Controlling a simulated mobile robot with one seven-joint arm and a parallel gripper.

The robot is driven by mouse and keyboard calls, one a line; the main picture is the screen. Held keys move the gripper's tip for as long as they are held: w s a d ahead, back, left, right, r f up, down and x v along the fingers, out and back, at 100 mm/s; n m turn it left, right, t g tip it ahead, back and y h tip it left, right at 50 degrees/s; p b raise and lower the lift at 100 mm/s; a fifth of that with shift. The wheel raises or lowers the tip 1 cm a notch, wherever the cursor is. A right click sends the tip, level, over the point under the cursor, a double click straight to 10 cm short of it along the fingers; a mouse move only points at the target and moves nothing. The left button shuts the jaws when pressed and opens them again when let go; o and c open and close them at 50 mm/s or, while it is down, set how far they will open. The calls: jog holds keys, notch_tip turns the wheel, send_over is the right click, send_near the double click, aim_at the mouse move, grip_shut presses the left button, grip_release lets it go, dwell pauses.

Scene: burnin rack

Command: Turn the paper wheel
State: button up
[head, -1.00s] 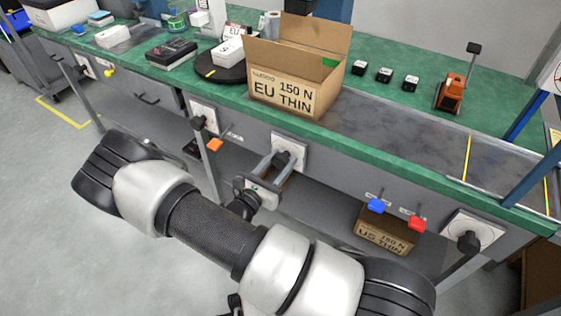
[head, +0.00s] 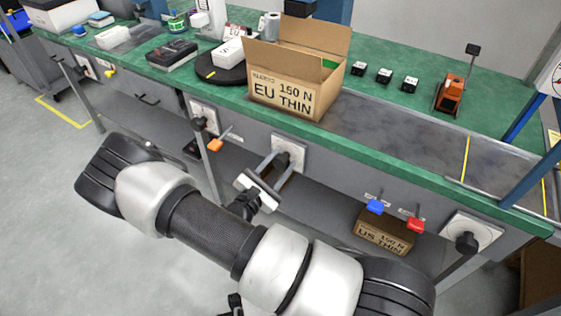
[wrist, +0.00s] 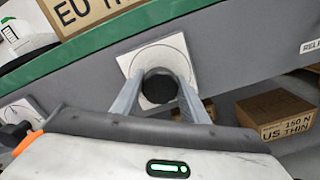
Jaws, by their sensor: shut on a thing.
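A round black knob, which I take for the paper wheel (wrist: 160,86), sits on a white square plate (head: 290,150) on the grey front panel under the green bench edge. Its name label is not readable. My gripper (head: 280,162) reaches the plate from the front. In the wrist view, my gripper (wrist: 160,80) has one grey finger on each side of the knob and is shut on it. The gripper body is tilted in the head view. The knob's marking is hidden.
An orange lever (head: 215,145) is left of the plate. A blue lever (head: 375,206) and a red lever (head: 416,224) are to its right. Another dial (head: 468,239) is at far right. An open carton (head: 283,92) stands on the bench above. A small box (head: 385,232) sits below.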

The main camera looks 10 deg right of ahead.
jog(key=m, duration=0.5)
jog(key=shift+m, duration=2.5)
jog(key=o, duration=1)
jog(key=shift+s+a, duration=0.1)
jog(key=p+v, duration=0.2)
jog(key=v, duration=1.5)
jog(key=shift+s+a+r, duration=0.1)
